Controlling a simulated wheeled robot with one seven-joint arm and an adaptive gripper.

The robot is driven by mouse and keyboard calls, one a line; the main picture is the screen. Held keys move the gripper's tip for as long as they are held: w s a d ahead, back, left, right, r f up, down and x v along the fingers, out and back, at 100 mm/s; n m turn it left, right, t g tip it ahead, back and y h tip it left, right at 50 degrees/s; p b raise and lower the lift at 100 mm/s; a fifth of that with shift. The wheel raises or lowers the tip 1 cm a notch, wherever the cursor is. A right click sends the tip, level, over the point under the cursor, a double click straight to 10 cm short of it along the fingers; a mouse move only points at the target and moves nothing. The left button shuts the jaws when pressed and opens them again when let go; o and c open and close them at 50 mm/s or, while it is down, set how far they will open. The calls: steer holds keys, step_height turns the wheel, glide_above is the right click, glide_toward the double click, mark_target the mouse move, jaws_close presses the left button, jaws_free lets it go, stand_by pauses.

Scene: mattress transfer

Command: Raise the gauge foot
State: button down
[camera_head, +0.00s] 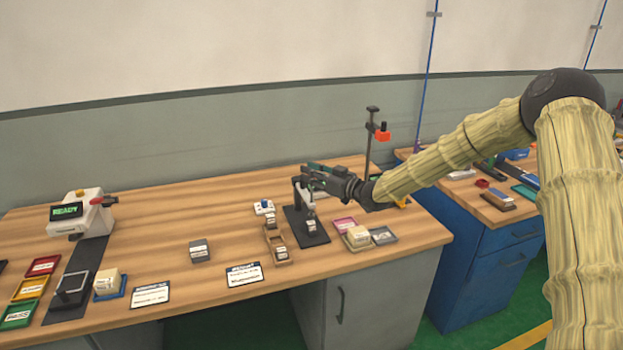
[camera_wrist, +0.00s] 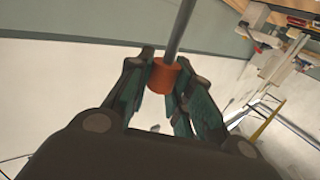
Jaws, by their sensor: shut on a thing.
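The gauge stand (camera_head: 303,236) is a black base with a dark upright on the wooden table, in the head view. My gripper (camera_head: 306,172) reaches in from the right at the top of this stand and covers much of its upper part. In the wrist view my gripper (camera_wrist: 163,82) is shut on an orange cylindrical collar (camera_wrist: 162,77) on a grey rod (camera_wrist: 181,32). A small pale block (camera_head: 311,225) shows low at the stand. The gauge foot itself cannot be made out clearly, nor its gap to what lies below.
A tall dark post with a red clamp (camera_head: 382,134) stands behind my gripper. Small trays and blocks (camera_head: 358,237) lie right of the stand, and a wooden holder (camera_head: 276,243) left. A white device reading READY (camera_head: 80,214) is far left. The table's middle is fairly clear.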

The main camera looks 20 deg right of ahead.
steer(key=shift+w+r, duration=0.1)
steer(key=shift+r, duration=0.2)
steer(key=c, duration=1.3)
jaws_free()
steer(key=shift+o, duration=0.2)
steer(key=shift+f, duration=0.1)
steer(key=v, duration=1.2)
